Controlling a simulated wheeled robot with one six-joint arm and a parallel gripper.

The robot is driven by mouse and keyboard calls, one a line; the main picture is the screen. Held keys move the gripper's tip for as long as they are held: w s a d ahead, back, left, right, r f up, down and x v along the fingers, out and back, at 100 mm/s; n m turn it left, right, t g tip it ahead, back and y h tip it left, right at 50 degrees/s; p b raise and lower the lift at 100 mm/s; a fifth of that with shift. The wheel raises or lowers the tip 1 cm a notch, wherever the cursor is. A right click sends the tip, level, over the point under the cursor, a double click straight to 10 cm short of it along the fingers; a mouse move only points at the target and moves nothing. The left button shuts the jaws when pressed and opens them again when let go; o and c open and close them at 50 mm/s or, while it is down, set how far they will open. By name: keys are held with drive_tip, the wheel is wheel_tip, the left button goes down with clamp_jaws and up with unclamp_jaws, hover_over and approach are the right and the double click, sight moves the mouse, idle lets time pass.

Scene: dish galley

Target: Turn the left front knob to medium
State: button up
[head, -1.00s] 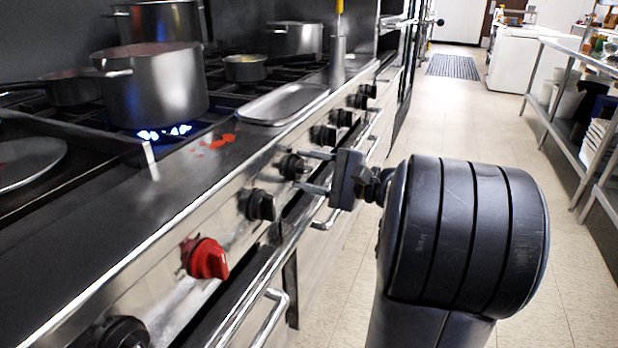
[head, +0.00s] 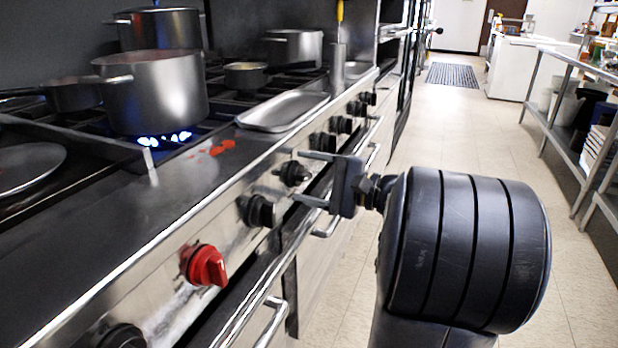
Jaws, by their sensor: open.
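A row of knobs runs along the steel front panel of the range (head: 165,285). My gripper (head: 299,176) is open at a black knob (head: 294,173), one finger above it and one below. The knob sits at the fingertips, and I cannot tell whether they touch it. Nearer me are another black knob (head: 258,211), a red knob (head: 206,265) and a black knob (head: 122,337) cut by the bottom edge. Which is the left front knob, and the knobs' settings, I cannot tell. Blue flame (head: 165,138) burns under a large steel pot (head: 155,92).
More black knobs (head: 322,142) continue farther along the panel. An oven handle (head: 272,322) and a rail stick out below the knobs. A steel tray (head: 283,111) and red spills (head: 222,147) lie on the range top. The tiled aisle (head: 450,130) at right is clear.

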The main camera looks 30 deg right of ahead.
drive_tip(key=p+v, duration=0.3)
drive_tip(key=v, duration=0.7)
drive_tip(key=shift+s+d, duration=0.3)
drive_tip(key=b+x, duration=0.3)
drive_tip(key=x, duration=0.8)
drive_tip(key=shift+s, duration=0.1)
